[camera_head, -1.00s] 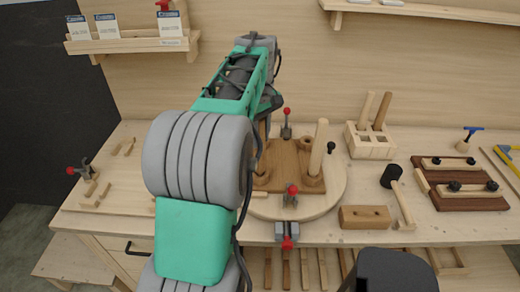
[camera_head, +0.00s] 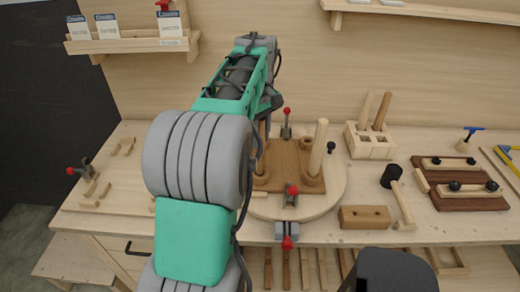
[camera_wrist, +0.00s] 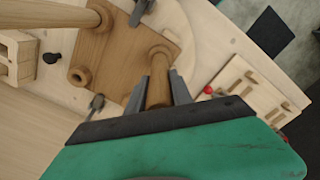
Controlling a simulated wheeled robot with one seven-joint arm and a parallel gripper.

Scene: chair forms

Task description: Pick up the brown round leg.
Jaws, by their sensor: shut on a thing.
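In the wrist view my gripper (camera_wrist: 158,92) is shut on a brown round leg (camera_wrist: 158,88). The leg's far end meets a round collar on the brown square plate (camera_wrist: 125,35); I cannot tell whether it is seated in it. In the head view a narrow part of this leg (camera_head: 263,150) shows beside my arm, and the gripper itself is mostly hidden. Another, paler round leg (camera_head: 317,148) stands upright in a collar on the plate (camera_head: 286,165); it is also in the wrist view (camera_wrist: 45,18). An empty collar (camera_wrist: 79,76) is on the plate.
The plate lies on a pale round board (camera_head: 335,192), with red-handled clamps (camera_head: 291,192) around it. A wooden rack (camera_head: 370,143) with two round sticks stands right of it. A wooden block (camera_head: 365,217) and a mallet (camera_head: 392,178) lie on the bench, front right.

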